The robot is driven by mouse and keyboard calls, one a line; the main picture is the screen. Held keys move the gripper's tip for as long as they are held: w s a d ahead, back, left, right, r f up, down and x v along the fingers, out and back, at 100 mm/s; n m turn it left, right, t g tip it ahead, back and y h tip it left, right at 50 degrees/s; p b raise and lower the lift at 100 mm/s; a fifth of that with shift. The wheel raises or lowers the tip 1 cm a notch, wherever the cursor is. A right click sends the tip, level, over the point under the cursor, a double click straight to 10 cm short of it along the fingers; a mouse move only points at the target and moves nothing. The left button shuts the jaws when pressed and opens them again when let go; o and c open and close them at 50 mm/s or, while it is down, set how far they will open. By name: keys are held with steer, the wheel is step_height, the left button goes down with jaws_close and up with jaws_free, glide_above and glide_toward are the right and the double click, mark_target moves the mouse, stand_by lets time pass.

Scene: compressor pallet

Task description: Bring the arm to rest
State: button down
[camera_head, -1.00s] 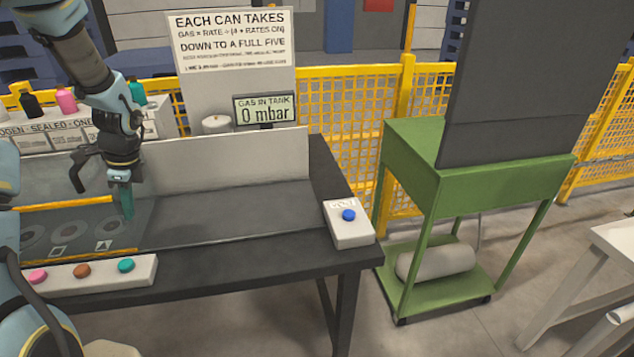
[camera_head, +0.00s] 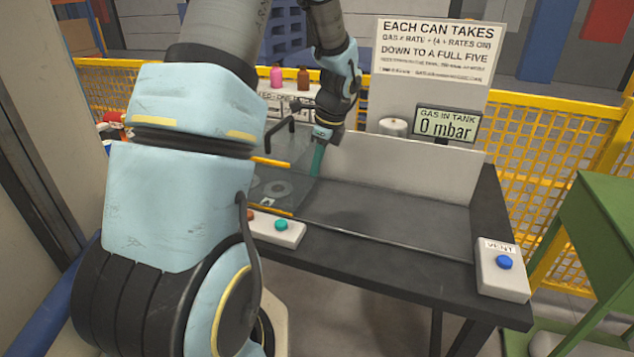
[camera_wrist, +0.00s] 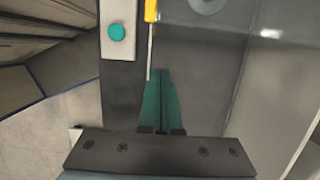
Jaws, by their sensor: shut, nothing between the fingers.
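My gripper (camera_head: 318,160) is above the dark workbench (camera_head: 400,210), near the clear panel and yellow edge at its left part. Its teal fingers point down and are shut together with nothing between them. In the wrist view the closed fingers (camera_wrist: 161,100) show over the dark bench top, beside a white button box with a teal button (camera_wrist: 116,32). My arm is bent, and its large near links hide the left part of the bench and some of the button box.
A box with a blue button (camera_head: 504,262), labelled VENT, sits at the bench's right front corner. A display (camera_head: 447,123) reads 0 mbar. A sign (camera_head: 432,50) stands behind. Pink and brown bottles (camera_head: 290,77) stand at the back. A green cart (camera_head: 600,220) is at right.

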steer(key=v, duration=0.5)
steer(key=s+a+n+h, duration=0.1)
steer(key=s+a+n, duration=0.5)
steer(key=n, duration=0.5)
steer(key=s+a+n+h, duration=0.1)
steer(key=s+a+n, duration=0.5)
steer(key=s+n, duration=0.4)
steer(key=shift+s+f+n+h+b, duration=0.2)
steer(key=shift+s+n+h+b, duration=0.15)
steer(key=shift+n+h+b, duration=0.05)
